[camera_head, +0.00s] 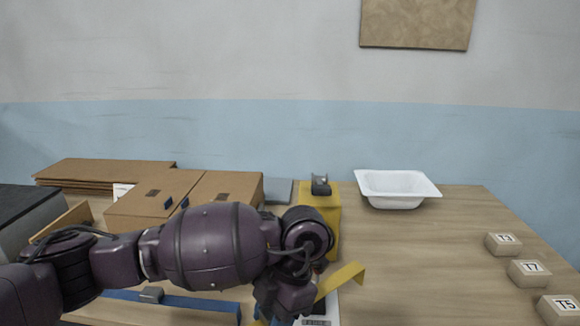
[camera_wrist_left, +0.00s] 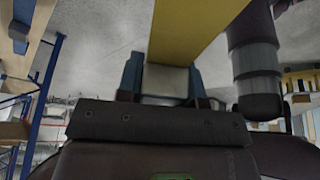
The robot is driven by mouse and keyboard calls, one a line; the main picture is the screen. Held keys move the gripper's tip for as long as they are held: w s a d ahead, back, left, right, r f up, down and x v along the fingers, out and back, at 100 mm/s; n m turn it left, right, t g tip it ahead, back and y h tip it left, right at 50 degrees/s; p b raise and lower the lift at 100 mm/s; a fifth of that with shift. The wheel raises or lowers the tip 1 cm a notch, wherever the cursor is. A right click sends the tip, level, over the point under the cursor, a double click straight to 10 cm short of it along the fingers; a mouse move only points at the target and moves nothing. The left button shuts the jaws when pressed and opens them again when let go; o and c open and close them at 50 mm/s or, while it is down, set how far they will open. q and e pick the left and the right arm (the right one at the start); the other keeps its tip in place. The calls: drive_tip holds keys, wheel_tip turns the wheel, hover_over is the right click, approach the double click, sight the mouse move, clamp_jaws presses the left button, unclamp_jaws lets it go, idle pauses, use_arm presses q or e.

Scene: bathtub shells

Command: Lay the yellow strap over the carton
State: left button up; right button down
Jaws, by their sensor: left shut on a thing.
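The yellow strap (camera_head: 344,280) shows as a bent yellow band just right of my left gripper in the head view. In the left wrist view the strap (camera_wrist_left: 197,28) runs up and away from between the blue fingers. My left gripper (camera_wrist_left: 165,78) is shut on it; in the head view the gripper is mostly hidden behind my arm's wrist. A brown carton (camera_head: 147,203) stands at the left behind my arm, with another brown box face (camera_head: 229,186) beside it. My arm hides their lower fronts. My right gripper is not in view.
A white tub (camera_head: 397,187) and blocks marked T3 (camera_head: 503,244), T7 (camera_head: 528,272) and T5 (camera_head: 559,309) are right. The right-centre table is clear.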

use_arm(q)
drive_tip(key=m+t, duration=0.1)
drive_tip(key=m, duration=0.3)
drive_tip(key=s+d+m+t, duration=0.1)
drive_tip(key=m, duration=0.2)
drive_tip(key=shift+d+f+t+y, duration=0.1)
drive_tip(key=shift+f+t+y, duration=0.2)
drive_tip(key=shift+f+y, duration=0.1)
drive_tip(key=s+d+f+m+t+h, duration=0.1)
drive_tip(key=s+d+m+t+h, duration=0.15)
drive_tip(key=m, duration=0.85)
drive_tip(key=s+d+f+m+t+h, duration=0.15)
drive_tip(key=m+h, duration=0.25)
drive_tip(key=m, duration=0.7)
drive_tip(key=w+a+n+y, duration=0.1)
drive_tip(key=w+a, duration=0.3)
drive_tip(key=a, duration=0.7)
drive_tip(key=w+a+n+y, duration=0.1)
drive_tip(key=w+a, duration=0.3)
drive_tip(key=a, duration=0.8)
drive_tip(key=shift+n+t, duration=0.3)
drive_tip(key=shift+n, duration=0.5)
drive_tip(key=shift+f, duration=0.1)
